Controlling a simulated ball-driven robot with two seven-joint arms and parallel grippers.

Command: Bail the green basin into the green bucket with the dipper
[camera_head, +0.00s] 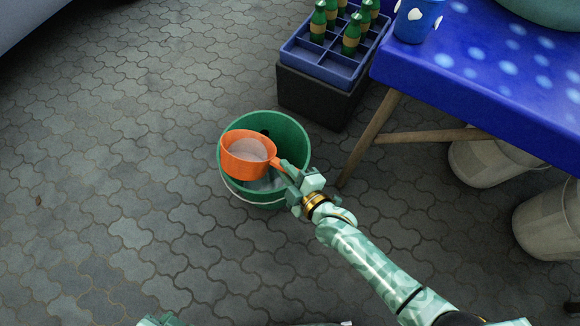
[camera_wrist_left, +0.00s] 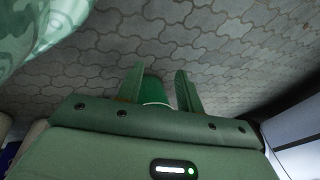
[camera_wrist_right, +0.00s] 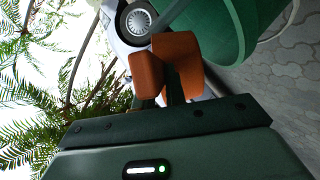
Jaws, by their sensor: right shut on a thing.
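The orange dipper (camera_head: 236,161) is over the green bucket (camera_head: 293,133), which stands on the paving. The dipper's cup is upright or nearly so, and a pale grey surface shows inside it. A pale patch shows low in the bucket; the dipper hides part of the inside. My right gripper (camera_head: 285,172) is shut on the dipper's handle, at the bucket's right side. The handle (camera_wrist_right: 177,65) also shows in the right wrist view. The green basin (camera_head: 548,12) is on the table, cut off by the picture's edge. My left gripper (camera_wrist_left: 157,84) is open and empty.
The blue spotted table (camera_head: 470,60) is at the upper right, with a blue cup (camera_head: 418,20) near its corner. A blue crate of green bottles (camera_head: 320,66) sits on a black box behind the bucket. Pale buckets (camera_head: 490,163) stand under the table. Paving at left is clear.

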